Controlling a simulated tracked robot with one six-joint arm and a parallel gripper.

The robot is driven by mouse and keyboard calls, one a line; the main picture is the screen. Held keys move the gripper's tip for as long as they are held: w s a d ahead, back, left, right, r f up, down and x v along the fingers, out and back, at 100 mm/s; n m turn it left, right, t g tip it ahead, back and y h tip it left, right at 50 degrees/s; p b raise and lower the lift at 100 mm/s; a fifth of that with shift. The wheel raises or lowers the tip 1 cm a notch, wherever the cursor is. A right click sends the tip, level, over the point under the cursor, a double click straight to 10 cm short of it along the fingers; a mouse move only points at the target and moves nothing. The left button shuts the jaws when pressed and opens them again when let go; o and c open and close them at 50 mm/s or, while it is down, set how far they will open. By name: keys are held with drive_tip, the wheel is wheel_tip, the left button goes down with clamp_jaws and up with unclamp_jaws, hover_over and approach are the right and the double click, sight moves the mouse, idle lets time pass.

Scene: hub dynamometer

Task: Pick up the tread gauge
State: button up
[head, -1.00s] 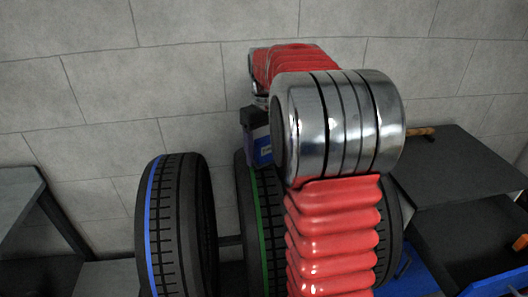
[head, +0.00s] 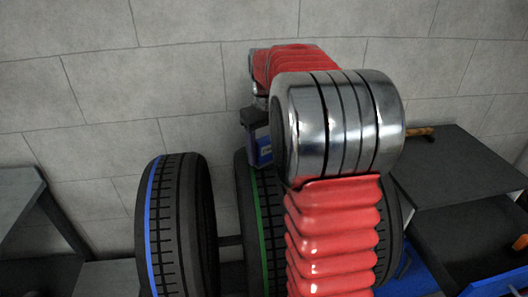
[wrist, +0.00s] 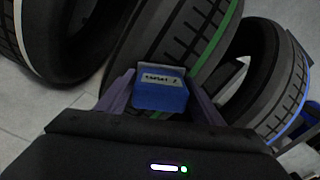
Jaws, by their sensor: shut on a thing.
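The tread gauge is a small blue block with a pale printed label (wrist: 160,92). In the wrist view it sits between the two fingers of my gripper (wrist: 162,84), which is shut on it. In the head view the gauge (head: 264,151) shows as a small blue patch under my dark gripper (head: 254,130), partly hidden by my arm. It is held in front of the green-striped tire (head: 266,215), close to its top; whether it touches the tire I cannot tell.
A blue-striped tire (head: 178,225) stands to the left, and another dark tire is partly hidden behind my arm. A dark shelf unit (head: 455,170) at the right bears a wooden-handled tool (head: 419,133). A grey bench (head: 22,205) stands at the left edge.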

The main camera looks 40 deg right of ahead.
drive_tip(key=shift+c, duration=0.9)
drive_tip(key=shift+r, duration=0.1)
wheel_tip(320, 180, up, 10)
drive_tip(key=shift+f, duration=0.1)
